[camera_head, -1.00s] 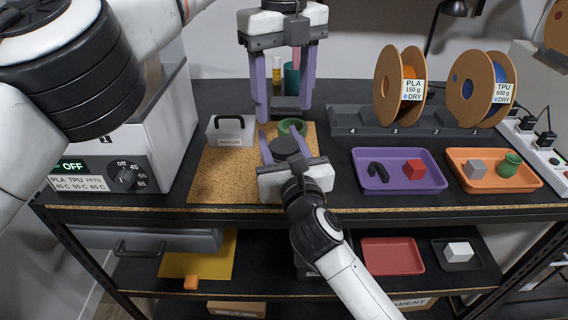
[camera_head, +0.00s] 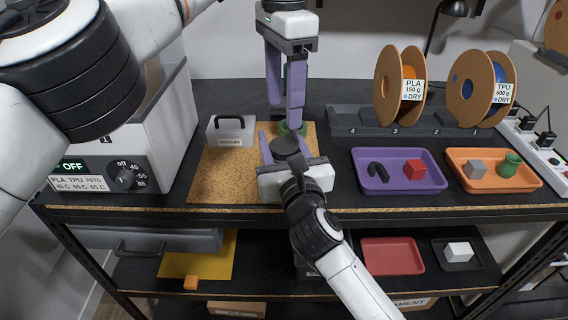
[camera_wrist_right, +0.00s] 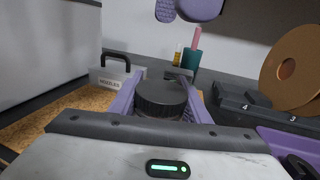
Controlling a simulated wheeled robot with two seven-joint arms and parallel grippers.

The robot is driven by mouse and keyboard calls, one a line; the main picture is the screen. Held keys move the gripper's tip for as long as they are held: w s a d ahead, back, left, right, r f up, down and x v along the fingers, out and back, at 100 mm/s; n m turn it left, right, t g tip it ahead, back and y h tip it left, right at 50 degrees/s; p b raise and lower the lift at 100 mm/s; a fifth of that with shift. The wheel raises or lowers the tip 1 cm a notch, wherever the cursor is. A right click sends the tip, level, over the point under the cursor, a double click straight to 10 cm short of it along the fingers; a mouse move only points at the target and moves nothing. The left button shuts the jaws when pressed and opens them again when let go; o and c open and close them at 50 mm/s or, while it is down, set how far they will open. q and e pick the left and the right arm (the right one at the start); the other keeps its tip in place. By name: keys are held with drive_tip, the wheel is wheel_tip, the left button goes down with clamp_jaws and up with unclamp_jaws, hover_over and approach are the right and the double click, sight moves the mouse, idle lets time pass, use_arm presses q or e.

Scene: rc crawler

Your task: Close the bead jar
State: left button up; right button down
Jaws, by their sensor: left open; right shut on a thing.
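A dark, round, ribbed lid-like part (camera_head: 285,145), apparently the bead jar's top, sits between the fingers of my right gripper (camera_head: 284,140) above the cork mat. It also shows in the right wrist view (camera_wrist_right: 160,97), upright between the two purple fingers, which are shut on it. What is below it is hidden, so I cannot tell if it is seated on a jar. My left gripper (camera_head: 284,114) points down, open and empty, above and beyond the dark part. Its fingertips also show at the top of the right wrist view (camera_wrist_right: 185,9).
A grey-white nozzle box (camera_head: 231,131) stands left on the cork mat (camera_head: 225,175). A purple tray (camera_head: 398,186) and an orange tray (camera_head: 484,183) lie right. Spools stand behind them.

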sight(284, 144)
use_arm(q)
drive_tip(key=shift+f, duration=4)
drive_tip(key=shift+c, duration=0.2)
drive_tip(key=c, duration=1.1)
drive_tip(key=m, duration=0.3)
drive_tip(key=shift+m, duration=0.3)
drive_tip(key=o, duration=1.2)
